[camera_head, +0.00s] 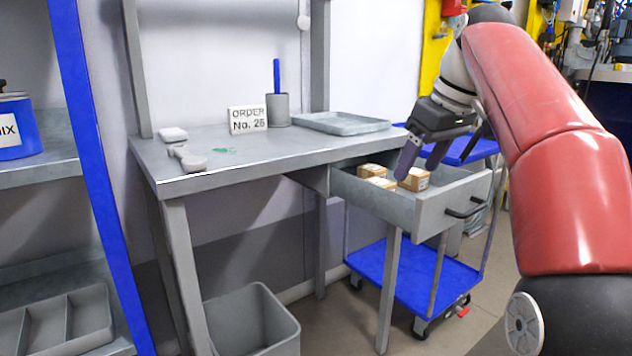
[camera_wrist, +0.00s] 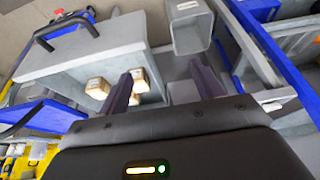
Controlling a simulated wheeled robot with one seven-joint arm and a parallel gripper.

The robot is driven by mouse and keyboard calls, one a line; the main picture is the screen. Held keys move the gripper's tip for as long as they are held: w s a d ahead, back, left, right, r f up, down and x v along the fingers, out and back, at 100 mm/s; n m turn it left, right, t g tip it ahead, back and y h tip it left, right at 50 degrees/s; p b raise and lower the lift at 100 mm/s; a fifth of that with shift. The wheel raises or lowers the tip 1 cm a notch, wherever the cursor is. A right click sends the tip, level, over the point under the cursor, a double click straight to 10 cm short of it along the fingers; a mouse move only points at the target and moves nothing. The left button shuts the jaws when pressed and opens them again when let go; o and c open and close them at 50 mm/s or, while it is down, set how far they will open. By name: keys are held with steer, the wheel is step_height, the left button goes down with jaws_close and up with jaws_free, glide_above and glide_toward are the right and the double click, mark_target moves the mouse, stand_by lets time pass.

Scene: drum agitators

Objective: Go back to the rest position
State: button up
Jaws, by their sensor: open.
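My gripper (camera_head: 421,163) is above the open drawer (camera_head: 432,216) of the grey workbench (camera_head: 235,165), in the head view. Its two purple-grey fingers are apart and nothing is between them. Several small wooden blocks (camera_head: 414,180) lie in the drawer just below the fingertips. In the wrist view the gripper (camera_wrist: 160,80) shows its fingers spread over the drawer, with a block (camera_wrist: 98,88) near the left finger. My red arm comes in from the right of the head view.
A grey bin (camera_head: 250,322) stands below. A blue cart (camera_head: 412,278) stands behind the drawer.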

steer(key=s+a+f+m+t+h+p, duration=0.1)
steer(key=s+f+m, duration=0.6)
steer(key=s+f, duration=1.7)
step_height(320, 180, down, 2)
steer(key=shift+a+f+t+h, duration=0.1)
steer(key=shift+a+t+h, duration=0.4)
steer(key=shift+h, duration=0.4)
steer(key=shift+s, duration=0.1)
